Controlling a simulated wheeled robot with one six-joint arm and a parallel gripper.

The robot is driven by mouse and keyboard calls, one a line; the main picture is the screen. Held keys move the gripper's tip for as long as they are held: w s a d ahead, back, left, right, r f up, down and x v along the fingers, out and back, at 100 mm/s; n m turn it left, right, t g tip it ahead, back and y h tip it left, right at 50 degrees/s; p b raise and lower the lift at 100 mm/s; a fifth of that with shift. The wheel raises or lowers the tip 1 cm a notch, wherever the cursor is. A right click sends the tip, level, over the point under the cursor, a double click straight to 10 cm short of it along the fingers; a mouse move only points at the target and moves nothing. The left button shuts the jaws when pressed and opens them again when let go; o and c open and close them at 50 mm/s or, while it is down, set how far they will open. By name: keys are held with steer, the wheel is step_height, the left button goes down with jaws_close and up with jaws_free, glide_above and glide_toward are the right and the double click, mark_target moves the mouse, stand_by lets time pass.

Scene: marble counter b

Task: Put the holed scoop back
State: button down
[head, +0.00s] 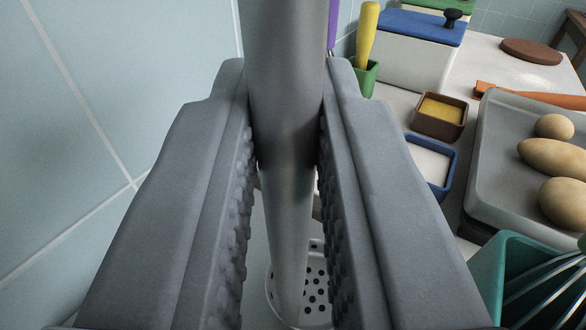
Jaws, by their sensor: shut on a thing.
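My gripper (287,160) is shut on the grey handle of the holed scoop (286,60), which stands roughly upright between the two fingers. The handle runs from the top edge of the view down past the fingers. A white part with round dark holes (316,290) shows below, between the fingers, at the handle's lower end. It looks like the scoop's bowl, but the fingers hide much of it. I cannot tell whether it touches anything. No place clearly meant for the scoop can be made out.
Blue wall tiles (70,120) stand close on the left. At right are a green cup (366,78) with a yellow handle, a blue-lidded box (405,62), a brown dish (439,116), a blue dish (432,163), a grey tray (490,185) of rounded lumps and a teal container (492,265) with a whisk.

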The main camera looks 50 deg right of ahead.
steer(key=shift+f, duration=0.45)
steer(key=c, duration=1.4)
jaws_free()
steer(key=shift+c, duration=0.2)
steer(key=shift+r, duration=0.2)
steer(key=v, duration=1.2)
steer(key=shift+r, duration=0.1)
